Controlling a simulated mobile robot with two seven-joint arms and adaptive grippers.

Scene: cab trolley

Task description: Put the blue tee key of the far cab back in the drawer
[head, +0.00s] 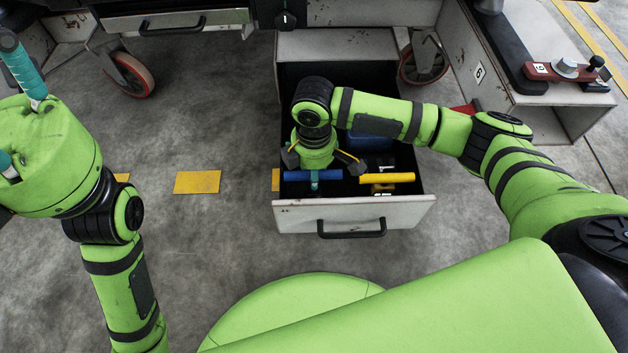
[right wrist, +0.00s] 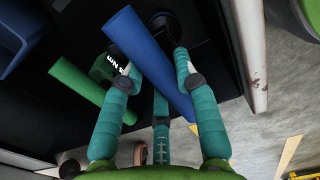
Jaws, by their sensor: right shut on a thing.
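The blue tee key (head: 300,174) is at the front of the open drawer (head: 410,212) in the head view, with its blue bar lying crosswise. My right gripper (head: 315,182) reaches down into the drawer and is shut on it. In the right wrist view the blue bar (right wrist: 150,62) runs between the teal fingers; its shank is mostly hidden. My left gripper (head: 14,100) is at the left edge of the head view, away from the drawer, partly cut off, so I cannot tell its opening.
A yellow tee key (head: 388,178) lies right of the blue one in the drawer. A green tee key (right wrist: 75,80) lies beside it in the right wrist view. A blue box (head: 370,148) sits farther back. A red tool (head: 567,72) rests on the cabinet at right.

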